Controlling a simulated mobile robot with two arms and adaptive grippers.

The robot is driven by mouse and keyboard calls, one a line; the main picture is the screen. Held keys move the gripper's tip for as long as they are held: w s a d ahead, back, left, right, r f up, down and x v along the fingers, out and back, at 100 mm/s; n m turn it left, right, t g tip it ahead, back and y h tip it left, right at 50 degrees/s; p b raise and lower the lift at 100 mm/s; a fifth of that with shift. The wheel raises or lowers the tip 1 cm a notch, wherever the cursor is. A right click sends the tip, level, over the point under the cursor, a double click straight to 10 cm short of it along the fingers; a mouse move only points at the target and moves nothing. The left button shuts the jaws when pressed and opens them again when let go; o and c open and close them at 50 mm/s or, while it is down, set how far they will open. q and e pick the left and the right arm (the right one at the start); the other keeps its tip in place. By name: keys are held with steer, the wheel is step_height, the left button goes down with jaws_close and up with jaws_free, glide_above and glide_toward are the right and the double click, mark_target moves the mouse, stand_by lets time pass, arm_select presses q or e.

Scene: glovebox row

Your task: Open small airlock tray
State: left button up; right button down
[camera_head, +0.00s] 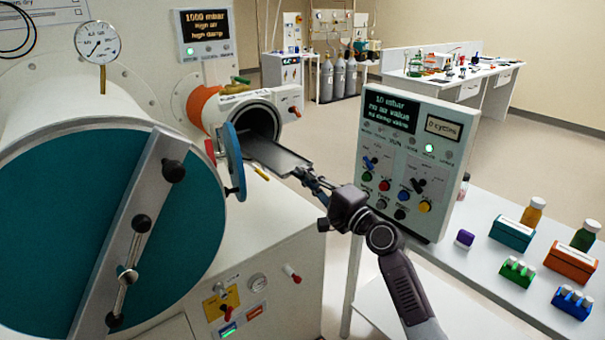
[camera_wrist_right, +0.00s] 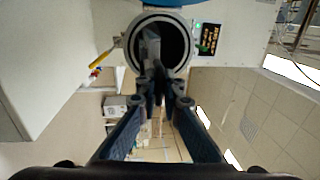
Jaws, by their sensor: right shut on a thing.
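The small airlock (camera_head: 248,115) is a white cylinder with a dark round opening; its blue door (camera_head: 234,160) stands swung open to the left. The grey tray (camera_head: 275,157) sticks out of the opening toward the right. My right gripper (camera_head: 308,178) is at the tray's outer end and is shut on it. In the right wrist view the airlock opening (camera_wrist_right: 160,45) is straight ahead. The tray (camera_wrist_right: 152,48) runs back into it from between my right fingertips (camera_wrist_right: 157,82). The tray's inner end is hidden inside the airlock. My left gripper is out of view.
A large teal airlock door (camera_head: 70,215) with a grey bar fills the left. A control panel (camera_head: 408,160) stands right of my right arm. A white table (camera_head: 490,270) holds bottles, boxes and vial racks. Open floor (camera_head: 330,130) lies behind the tray.

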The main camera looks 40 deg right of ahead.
steer(key=c, duration=2.3)
jaws_free()
steer(key=shift+c, duration=0.2)
steer(key=s+f, duration=0.2)
steer(key=s, duration=0.9)
steer(key=shift+s+d, duration=0.35)
steer(key=shift+d, duration=0.05)
